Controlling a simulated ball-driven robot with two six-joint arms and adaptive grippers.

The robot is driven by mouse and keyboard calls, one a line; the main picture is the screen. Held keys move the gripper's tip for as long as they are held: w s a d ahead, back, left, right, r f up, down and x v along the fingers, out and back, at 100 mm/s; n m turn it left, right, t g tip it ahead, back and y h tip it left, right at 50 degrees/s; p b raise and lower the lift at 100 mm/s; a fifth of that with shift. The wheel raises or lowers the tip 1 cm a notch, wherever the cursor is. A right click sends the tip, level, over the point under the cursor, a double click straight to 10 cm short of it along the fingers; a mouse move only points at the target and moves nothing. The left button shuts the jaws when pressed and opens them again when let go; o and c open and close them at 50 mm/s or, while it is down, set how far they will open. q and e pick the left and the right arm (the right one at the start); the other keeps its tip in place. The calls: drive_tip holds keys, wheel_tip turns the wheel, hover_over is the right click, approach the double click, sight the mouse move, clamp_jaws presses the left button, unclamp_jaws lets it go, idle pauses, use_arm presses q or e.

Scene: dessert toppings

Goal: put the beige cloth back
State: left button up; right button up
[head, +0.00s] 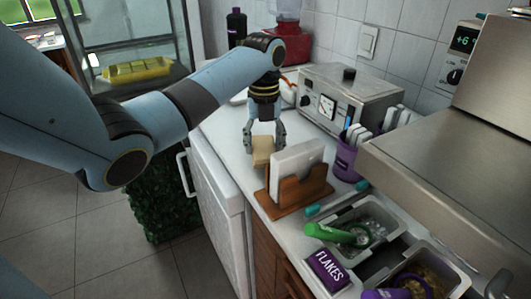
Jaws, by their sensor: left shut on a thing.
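The beige cloth (263,146) is a small folded block between the fingers of my left gripper (264,141). The gripper points down and is shut on it. The cloth is at or just above the white counter, behind a wooden holder (301,194) with white cards in it; the holder's cards partly cover that area. I cannot tell if the cloth touches the counter. My right gripper does not show.
A metal device with a gauge (345,98) stands behind. A purple cup with white utensils (345,160) is to the right. Topping bins (352,212), a green-handled scoop (328,233) and a purple FLAKES box (328,270) are in front. A steel cabinet (450,150) blocks the right.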

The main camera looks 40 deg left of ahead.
sight(264, 146)
use_arm(q)
wheel_tip(264, 146, down, 3)
drive_tip(key=shift+f, duration=0.1)
drive_tip(key=o, duration=1)
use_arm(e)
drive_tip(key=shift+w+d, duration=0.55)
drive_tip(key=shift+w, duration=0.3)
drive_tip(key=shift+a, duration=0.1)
use_arm(q)
drive_tip(key=shift+a+r, duration=0.1)
drive_tip(key=shift+r, duration=0.2)
wheel_tip(264, 146, up, 11)
drive_tip(key=shift+f, duration=0.1)
drive_tip(key=shift+r, duration=0.45)
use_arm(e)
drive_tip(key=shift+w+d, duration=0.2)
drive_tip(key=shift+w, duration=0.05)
